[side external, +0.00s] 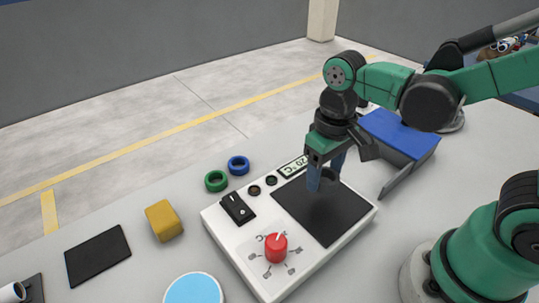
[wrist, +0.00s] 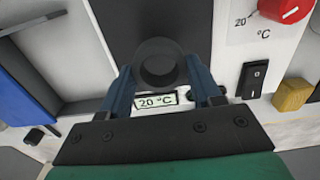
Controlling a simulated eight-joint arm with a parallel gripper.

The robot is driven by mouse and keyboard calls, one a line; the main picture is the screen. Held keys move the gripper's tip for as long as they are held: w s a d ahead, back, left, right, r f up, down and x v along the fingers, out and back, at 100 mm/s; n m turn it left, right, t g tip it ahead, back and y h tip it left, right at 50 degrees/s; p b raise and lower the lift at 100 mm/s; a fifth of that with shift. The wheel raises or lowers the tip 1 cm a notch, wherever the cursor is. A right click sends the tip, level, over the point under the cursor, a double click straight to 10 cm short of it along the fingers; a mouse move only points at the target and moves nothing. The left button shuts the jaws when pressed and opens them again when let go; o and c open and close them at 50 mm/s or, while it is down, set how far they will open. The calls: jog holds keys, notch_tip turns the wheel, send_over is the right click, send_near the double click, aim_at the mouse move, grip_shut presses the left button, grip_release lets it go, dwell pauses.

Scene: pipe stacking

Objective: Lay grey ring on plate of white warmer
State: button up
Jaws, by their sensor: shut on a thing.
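The white warmer (side external: 217,228) lies on the table with its dark square plate (side external: 318,217) on the right part of its top. My gripper (side external: 325,178) is over the far part of the plate, pointing down, its blue fingers shut on the dark grey ring (side external: 329,174). In the wrist view the grey ring (wrist: 140,64) sits between the fingertips, its opening facing the camera, over the plate (wrist: 118,20). I cannot tell whether the ring touches the plate or hangs just above it. The fingers hide part of the ring in the side view.
The warmer carries a red knob (side external: 276,247), a black switch (side external: 237,208) and a 20 °C display (side external: 294,167). Green (side external: 216,181) and blue (side external: 238,165) rings, a yellow block (side external: 163,220) and a black pad (side external: 97,254) lie left. A blue-topped box (side external: 400,132) stands right.

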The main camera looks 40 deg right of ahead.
aim_at(320, 199)
jog(key=shift+f, duration=1.9)
jog(key=o, duration=1.2)
jog(key=shift+f, duration=0.15)
notch_tip(320, 199, up, 12)
jog(key=shift+w+d+f+t, duration=0.4)
jog(key=shift+d+t, duration=0.25)
jog(key=shift+t, duration=0.55)
jog(key=shift+w+d+f+t, duration=0.4)
jog(key=shift+d+t, duration=0.3)
jog(key=shift+t, duration=0.5)
jog(key=shift+w+d+f+t, duration=0.35)
jog(key=shift+d+t, duration=0.3)
jog(key=shift+t, duration=0.55)
